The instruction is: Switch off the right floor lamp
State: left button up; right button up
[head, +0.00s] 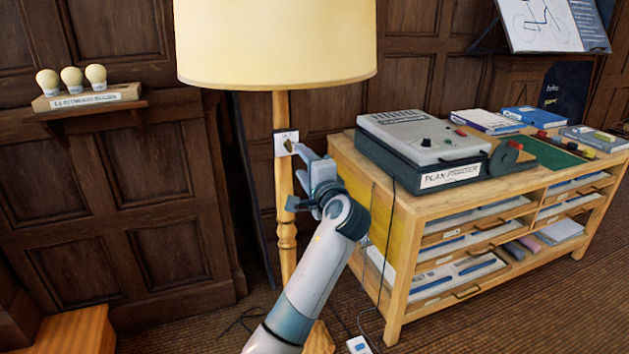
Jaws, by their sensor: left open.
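A floor lamp with a large cream shade (275,40) and a turned wooden post (283,110) stands left of the wooden cabinet. The shade looks pale and bright, but I cannot tell for sure whether the lamp is lit. A small white switch plate (280,143) with a dark toggle sits on the post below the shade. My left gripper (295,176) is open, its fingers one above the other beside the post. The upper fingertip is at the toggle and partly hides it; I cannot tell whether they touch. My right gripper is not in view.
The cabinet (398,215) stands close right of the lamp, bearing a grey plan printer (425,140). A cable hangs down the cabinet side. A wall shelf (88,108) with several bulbs is at left. A wooden corner (75,330) shows at lower left.

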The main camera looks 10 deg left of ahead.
pick_arm(q)
jog(key=v, duration=0.7)
jog(key=shift+s+d, duration=0.15)
jog(key=shift+s, duration=0.15)
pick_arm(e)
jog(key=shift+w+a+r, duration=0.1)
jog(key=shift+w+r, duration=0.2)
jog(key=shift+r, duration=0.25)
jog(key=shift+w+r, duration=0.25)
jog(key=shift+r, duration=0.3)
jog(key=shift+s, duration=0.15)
